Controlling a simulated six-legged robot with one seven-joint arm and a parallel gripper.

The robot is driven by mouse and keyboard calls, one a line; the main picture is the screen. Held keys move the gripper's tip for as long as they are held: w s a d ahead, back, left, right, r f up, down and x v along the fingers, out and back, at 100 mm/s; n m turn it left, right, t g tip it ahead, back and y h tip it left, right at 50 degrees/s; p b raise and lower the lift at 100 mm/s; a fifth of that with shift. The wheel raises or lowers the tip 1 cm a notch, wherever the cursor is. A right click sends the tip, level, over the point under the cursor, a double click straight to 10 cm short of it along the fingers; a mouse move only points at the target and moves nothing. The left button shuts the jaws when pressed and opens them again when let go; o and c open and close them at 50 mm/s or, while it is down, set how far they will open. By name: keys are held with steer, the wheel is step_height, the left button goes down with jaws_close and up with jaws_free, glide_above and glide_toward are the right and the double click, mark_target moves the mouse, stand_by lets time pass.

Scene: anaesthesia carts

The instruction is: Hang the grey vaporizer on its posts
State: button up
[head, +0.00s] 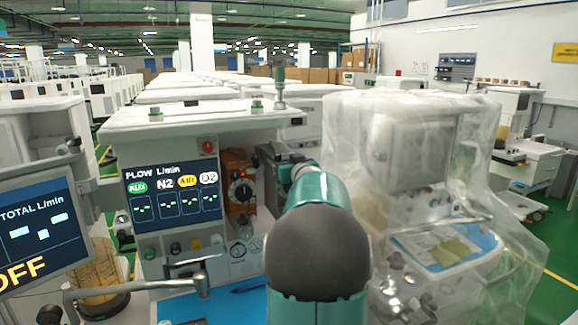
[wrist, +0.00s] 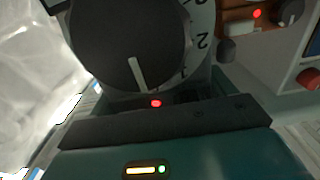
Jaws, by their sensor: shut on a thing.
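The grey vaporizer shows in the wrist view as a large dark dial (wrist: 120,50) with a white pointer line and a pale numbered ring, close above my gripper (wrist: 165,122). A small red light glows at the dial's lower edge. My gripper is shut on the vaporizer; the grip itself is largely hidden behind the dark bar. In the head view my gripper (head: 283,160) is partly behind my own teal arm, right of the orange vaporizer (head: 240,188) on the cart. The arm hides most of the held vaporizer there. I cannot make out its posts.
The cart's flow screen (head: 172,192) is left of the orange vaporizer. A tilted screen (head: 38,232) stands at the far left. A plastic-wrapped machine (head: 425,170) is close on the right. A blue work surface (head: 240,304) lies below. Several more carts fill the background.

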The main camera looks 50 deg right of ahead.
steer(key=shift+x, duration=4.1)
steer(key=shift+r, duration=0.1)
steer(key=shift+f, duration=1.35)
steer(key=o, duration=1.9)
steer(key=shift+o, duration=0.3)
steer(key=shift+a+f, duration=0.1)
steer(key=shift+f, duration=0.15)
steer(key=v, duration=1.3)
steer(key=shift+s+a+r, duration=0.15)
steer(key=shift+s+r, duration=0.05)
steer(key=shift+s, duration=0.2)
